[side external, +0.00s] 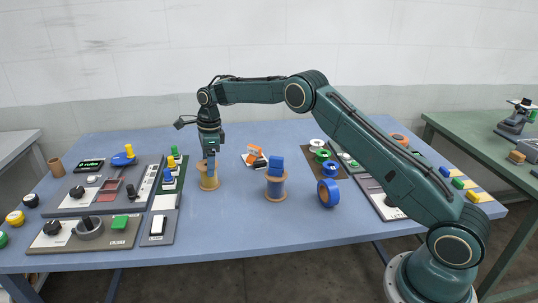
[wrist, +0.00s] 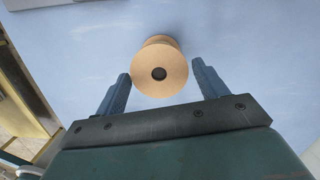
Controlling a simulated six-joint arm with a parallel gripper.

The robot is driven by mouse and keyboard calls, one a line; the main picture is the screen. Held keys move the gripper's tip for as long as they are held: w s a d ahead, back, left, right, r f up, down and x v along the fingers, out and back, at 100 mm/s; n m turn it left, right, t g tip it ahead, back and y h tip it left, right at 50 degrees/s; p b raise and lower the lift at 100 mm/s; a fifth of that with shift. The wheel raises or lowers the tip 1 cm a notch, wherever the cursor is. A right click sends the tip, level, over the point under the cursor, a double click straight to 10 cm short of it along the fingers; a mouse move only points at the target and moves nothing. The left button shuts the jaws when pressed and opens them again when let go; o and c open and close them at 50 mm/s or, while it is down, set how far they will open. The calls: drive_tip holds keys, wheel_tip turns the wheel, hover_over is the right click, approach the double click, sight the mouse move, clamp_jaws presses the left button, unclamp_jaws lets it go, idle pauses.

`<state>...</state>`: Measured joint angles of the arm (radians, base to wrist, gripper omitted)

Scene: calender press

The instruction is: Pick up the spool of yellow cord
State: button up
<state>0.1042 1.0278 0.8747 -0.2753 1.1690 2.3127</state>
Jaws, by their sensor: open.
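A wooden spool (side external: 208,183) stands upright on the blue table under my gripper (side external: 210,166). Its tan round end with a dark centre hole shows in the wrist view (wrist: 160,76). The cord colour on it is hard to tell from the wood; it looks tan to yellowish. My gripper (wrist: 161,68) is open, pointing down, with one blue finger on each side of the spool's near end. The fingers overlap the spool's upper part in the side view. I cannot tell whether either finger touches it.
Control panels (side external: 100,190) with knobs and buttons are close on the left. The table between is clear.

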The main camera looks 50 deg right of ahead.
drive_tip(key=shift+w+a+f, duration=0.1)
drive_tip(key=shift+a+f, duration=0.05)
drive_tip(key=shift+f, duration=1.15)
drive_tip(key=shift+w+a+f, duration=0.1)
drive_tip(key=shift+a+f, duration=0.05)
drive_tip(key=shift+f, duration=1.15)
drive_tip(key=c, duration=0.8)
drive_tip(key=shift+r, duration=0.1)
drive_tip(key=shift+r, duration=5)
